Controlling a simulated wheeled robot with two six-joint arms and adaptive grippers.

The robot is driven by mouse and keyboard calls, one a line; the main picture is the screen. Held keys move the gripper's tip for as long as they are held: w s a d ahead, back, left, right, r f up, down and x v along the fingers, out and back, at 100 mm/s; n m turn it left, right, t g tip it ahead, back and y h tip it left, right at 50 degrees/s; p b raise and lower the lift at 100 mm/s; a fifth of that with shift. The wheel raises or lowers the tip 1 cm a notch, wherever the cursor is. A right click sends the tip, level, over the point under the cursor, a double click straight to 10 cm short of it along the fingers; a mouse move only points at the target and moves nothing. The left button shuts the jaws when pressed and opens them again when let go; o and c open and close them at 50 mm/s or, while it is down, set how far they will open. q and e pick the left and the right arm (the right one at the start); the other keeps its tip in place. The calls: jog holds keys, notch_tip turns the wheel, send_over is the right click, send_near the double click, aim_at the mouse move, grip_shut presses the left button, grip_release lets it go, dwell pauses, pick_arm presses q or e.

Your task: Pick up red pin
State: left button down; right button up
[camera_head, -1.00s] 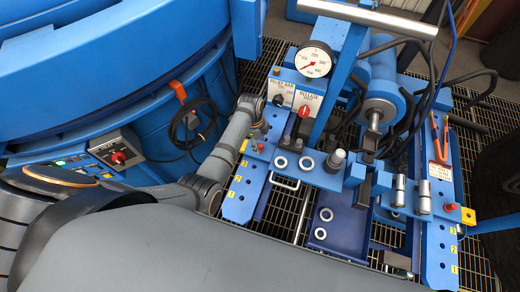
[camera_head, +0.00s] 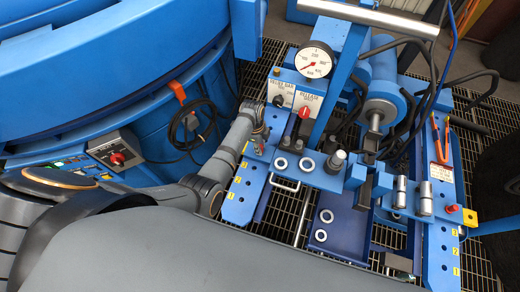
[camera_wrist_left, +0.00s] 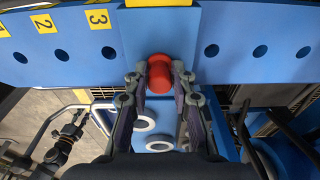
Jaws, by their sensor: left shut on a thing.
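A red pin (camera_wrist_left: 160,72) shows its round head in the left wrist view. It is between my left gripper's fingertips (camera_wrist_left: 160,88), which are closed on it from both sides. The pin is at the edge of a blue rail with holes (camera_wrist_left: 232,50); I cannot tell whether it still sits in a hole. In the head view my left gripper (camera_head: 260,141) is at the upper end of the left blue perforated plate (camera_head: 238,208), and the pin there is too small to make out clearly.
A blue bench carries a pressure gauge (camera_head: 315,61), a red knob (camera_head: 304,112) and metal cylinders (camera_head: 425,198). Another red-tipped pin (camera_head: 451,208) is by the right perforated plate (camera_head: 439,255). A large blue furnace body (camera_head: 110,70) stands on the left, with grating between.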

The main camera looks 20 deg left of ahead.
pick_arm(q)
notch_tip(320, 180, up, 10)
jog(key=shift+p, duration=0.85)
